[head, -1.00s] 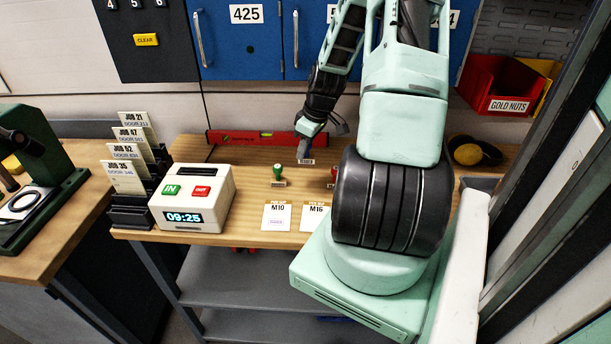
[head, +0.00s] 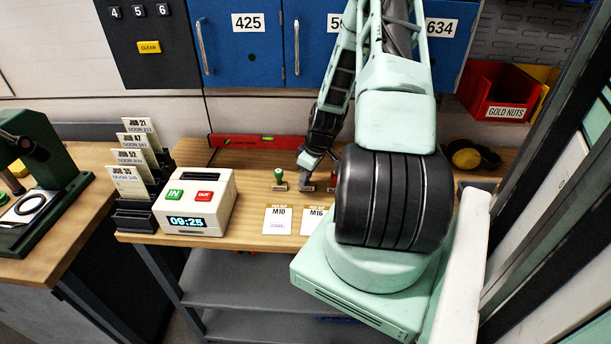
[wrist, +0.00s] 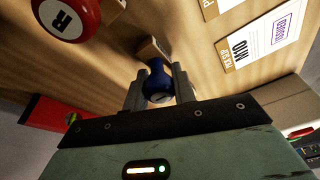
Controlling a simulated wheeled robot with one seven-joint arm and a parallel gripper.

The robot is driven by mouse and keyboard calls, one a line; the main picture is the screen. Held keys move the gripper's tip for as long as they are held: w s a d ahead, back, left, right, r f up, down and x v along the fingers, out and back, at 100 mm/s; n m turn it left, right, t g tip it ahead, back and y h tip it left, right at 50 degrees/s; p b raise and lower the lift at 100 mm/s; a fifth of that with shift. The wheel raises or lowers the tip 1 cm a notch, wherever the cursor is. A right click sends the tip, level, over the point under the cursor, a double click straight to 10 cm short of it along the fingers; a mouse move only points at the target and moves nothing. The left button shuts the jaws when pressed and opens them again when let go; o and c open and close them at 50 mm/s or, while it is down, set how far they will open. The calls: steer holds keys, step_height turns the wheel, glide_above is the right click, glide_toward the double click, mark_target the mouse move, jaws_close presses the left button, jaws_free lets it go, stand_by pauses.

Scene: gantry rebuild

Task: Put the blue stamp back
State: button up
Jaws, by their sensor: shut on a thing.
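The blue stamp (wrist: 157,84) is between the two fingers of my gripper (wrist: 159,88) in the wrist view, its round blue handle held by them. In the head view my gripper (head: 309,163) points down at the bench, with the stamp's base (head: 307,188) showing below it and the blue handle hidden. The base is level with the green stamp's base and at or just above the bench top; I cannot tell which. The green stamp (head: 279,177) stands to its left. The red stamp (head: 333,179) is just to its right, partly hidden by my arm; its R-marked knob (wrist: 66,20) shows in the wrist view.
The M10 card (head: 278,221) and M16 card (head: 313,219) lie in front of the stamps. A red level (head: 245,141) lies behind. The time clock (head: 196,202) and job card rack (head: 135,217) stand at left. A red bin (head: 494,90) is at back right.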

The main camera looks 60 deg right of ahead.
steer(key=shift+f, duration=0.2)
steer(key=o, duration=0.8)
steer(key=shift+r, duration=0.15)
steer(key=b+v, duration=0.3)
steer(key=v, duration=0.9)
